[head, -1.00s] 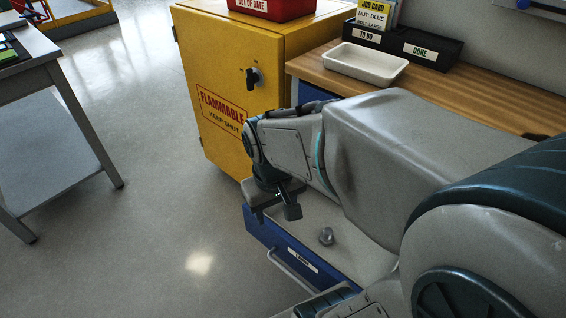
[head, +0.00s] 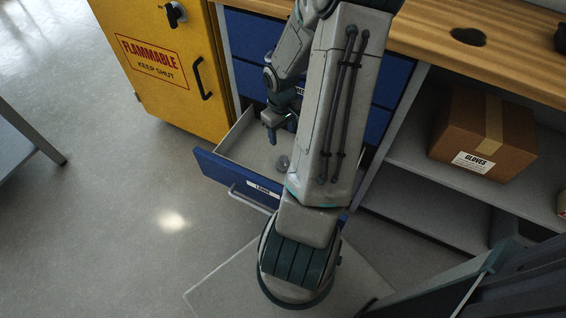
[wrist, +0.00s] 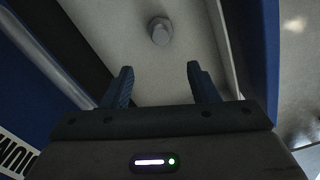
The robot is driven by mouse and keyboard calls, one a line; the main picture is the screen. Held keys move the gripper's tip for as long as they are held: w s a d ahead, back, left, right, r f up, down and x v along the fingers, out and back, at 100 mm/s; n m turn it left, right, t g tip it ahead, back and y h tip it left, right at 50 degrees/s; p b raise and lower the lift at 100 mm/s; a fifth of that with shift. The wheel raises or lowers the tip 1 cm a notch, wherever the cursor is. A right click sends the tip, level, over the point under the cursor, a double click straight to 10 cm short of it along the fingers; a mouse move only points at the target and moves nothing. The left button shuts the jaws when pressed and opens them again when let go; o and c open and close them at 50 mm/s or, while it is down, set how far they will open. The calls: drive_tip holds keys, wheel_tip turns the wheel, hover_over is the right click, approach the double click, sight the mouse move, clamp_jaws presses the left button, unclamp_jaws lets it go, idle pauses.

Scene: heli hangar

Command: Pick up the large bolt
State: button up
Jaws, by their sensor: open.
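The large bolt (head: 283,163), a grey metal piece, lies on the light floor of an open blue drawer (head: 222,173) labelled LARGE. In the wrist view the bolt (wrist: 159,31) shows its head, ahead of my fingertips and between their lines. My gripper (head: 281,128) is over the drawer, pointing down, a little behind the bolt in the head view. In the wrist view my gripper (wrist: 160,72) is open with nothing between its two fingers. The right part of the drawer is hidden behind my arm.
A yellow flammables cabinet (head: 160,60) stands left of the drawer. The wooden worktop (head: 440,28) is above the drawers. A cardboard gloves box (head: 484,130) sits on a shelf to the right.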

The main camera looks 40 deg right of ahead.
sight(283, 158)
wheel_tip(283, 158, down, 8)
drive_tip(key=b, duration=0.4)
drive_tip(key=shift+f, duration=0.25)
drive_tip(key=shift+s+f+b, duration=0.2)
drive_tip(key=shift+f+b, duration=0.65)
drive_tip(key=shift+f, duration=0.5)
drive_tip(key=shift+s+f+b, duration=0.15)
drive_tip(key=shift+f+b, duration=0.7)
drive_tip(key=shift+f, duration=0.45)
clamp_jaws()
